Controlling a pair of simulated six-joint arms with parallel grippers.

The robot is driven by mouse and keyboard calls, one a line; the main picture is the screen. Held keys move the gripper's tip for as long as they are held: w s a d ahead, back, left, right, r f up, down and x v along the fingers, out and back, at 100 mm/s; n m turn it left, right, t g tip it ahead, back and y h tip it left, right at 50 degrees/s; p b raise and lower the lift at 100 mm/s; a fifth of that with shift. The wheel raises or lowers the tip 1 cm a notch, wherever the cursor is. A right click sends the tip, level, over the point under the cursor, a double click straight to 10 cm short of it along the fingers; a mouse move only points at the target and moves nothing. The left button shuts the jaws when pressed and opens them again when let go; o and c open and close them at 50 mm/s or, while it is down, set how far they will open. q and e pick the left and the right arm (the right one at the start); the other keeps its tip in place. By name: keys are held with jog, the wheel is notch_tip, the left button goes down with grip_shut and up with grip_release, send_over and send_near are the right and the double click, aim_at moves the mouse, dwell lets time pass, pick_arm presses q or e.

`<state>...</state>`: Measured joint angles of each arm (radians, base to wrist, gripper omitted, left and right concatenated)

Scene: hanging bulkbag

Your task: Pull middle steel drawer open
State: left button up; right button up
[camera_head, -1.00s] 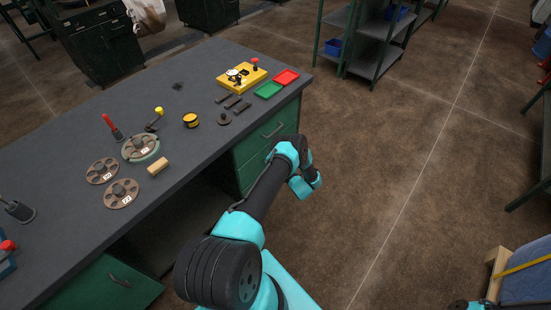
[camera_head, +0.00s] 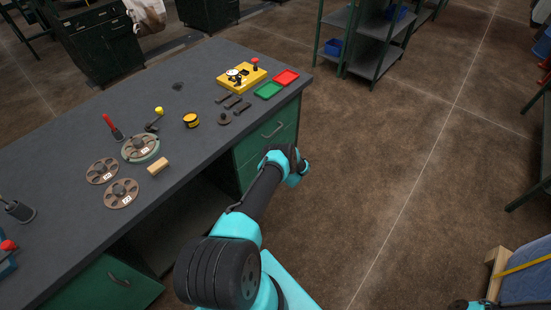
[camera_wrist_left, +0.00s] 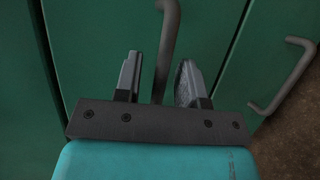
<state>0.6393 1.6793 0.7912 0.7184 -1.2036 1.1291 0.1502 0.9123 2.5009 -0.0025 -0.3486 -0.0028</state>
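The green drawer front (camera_wrist_left: 100,40) fills much of the left wrist view. A grey bar handle (camera_wrist_left: 168,40) stands between the fingers of my left gripper (camera_wrist_left: 158,85), nearer the left finger. The fingers are apart, so the gripper is open. A second handle (camera_wrist_left: 288,80) shows on another green front at the right. In the head view, the bench's upper drawer (camera_head: 268,135) and its handle are visible beyond my left wrist. The lower fronts and the left fingertips are hidden behind the arm there.
The dark workbench top (camera_head: 190,80) holds numbered discs, a yellow fixture (camera_head: 240,77), and green (camera_head: 268,90) and red trays (camera_head: 286,77). Open concrete floor (camera_head: 380,170) lies right of the bench. A shelf rack (camera_head: 375,45) stands behind.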

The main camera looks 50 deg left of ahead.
pick_arm(q)
jog(key=shift+c, duration=0.4)
grip_shut()
jog(key=shift+d, duration=0.1)
